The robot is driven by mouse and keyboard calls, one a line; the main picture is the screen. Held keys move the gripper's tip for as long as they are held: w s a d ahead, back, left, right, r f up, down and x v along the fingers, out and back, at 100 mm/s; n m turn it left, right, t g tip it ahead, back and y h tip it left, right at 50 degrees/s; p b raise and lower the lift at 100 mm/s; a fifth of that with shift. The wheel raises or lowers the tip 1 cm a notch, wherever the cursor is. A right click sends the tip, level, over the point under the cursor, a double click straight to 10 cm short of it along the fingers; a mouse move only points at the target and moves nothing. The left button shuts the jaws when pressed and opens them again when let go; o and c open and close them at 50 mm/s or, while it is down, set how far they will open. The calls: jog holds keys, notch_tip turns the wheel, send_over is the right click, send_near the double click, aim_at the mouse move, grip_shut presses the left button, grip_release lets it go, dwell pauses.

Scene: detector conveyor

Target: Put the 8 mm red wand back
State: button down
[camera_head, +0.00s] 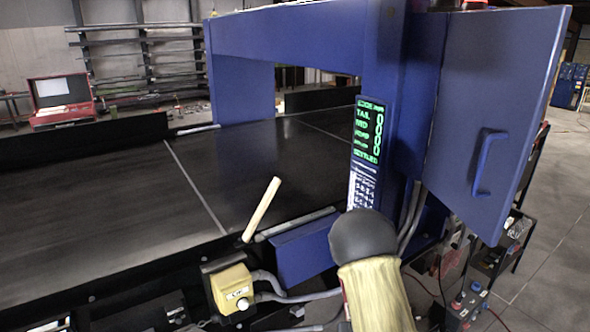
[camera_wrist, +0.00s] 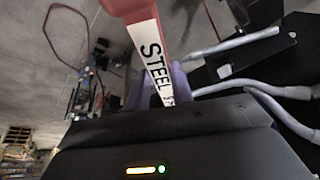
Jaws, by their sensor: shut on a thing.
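The red wand (camera_wrist: 128,8) shows in the wrist view, with a white label (camera_wrist: 152,50) reading "STEEL"; the rest of the label is cut off at the gripper. My gripper (camera_wrist: 168,108) is shut on the wand, which juts out beyond the dark gripper body. The fingertips are hidden behind that body's edge. In the head view the wand and the gripper are not clearly visible; only part of my arm shows, in front of the detector's near post. The wand's holder cannot be made out.
The blue detector arch (camera_head: 300,35) spans the black conveyor belt (camera_head: 90,220). Its display (camera_head: 368,130) is lit green. A blue door (camera_head: 495,110) stands at right. Grey conduits (camera_wrist: 235,45) run close by.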

jog(key=s+f+b, duration=0.4)
jog(key=f+b, duration=0.1)
jog(key=f, duration=0.5)
jog(key=shift+s+f, duration=0.15)
jog(key=shift+f, duration=0.1)
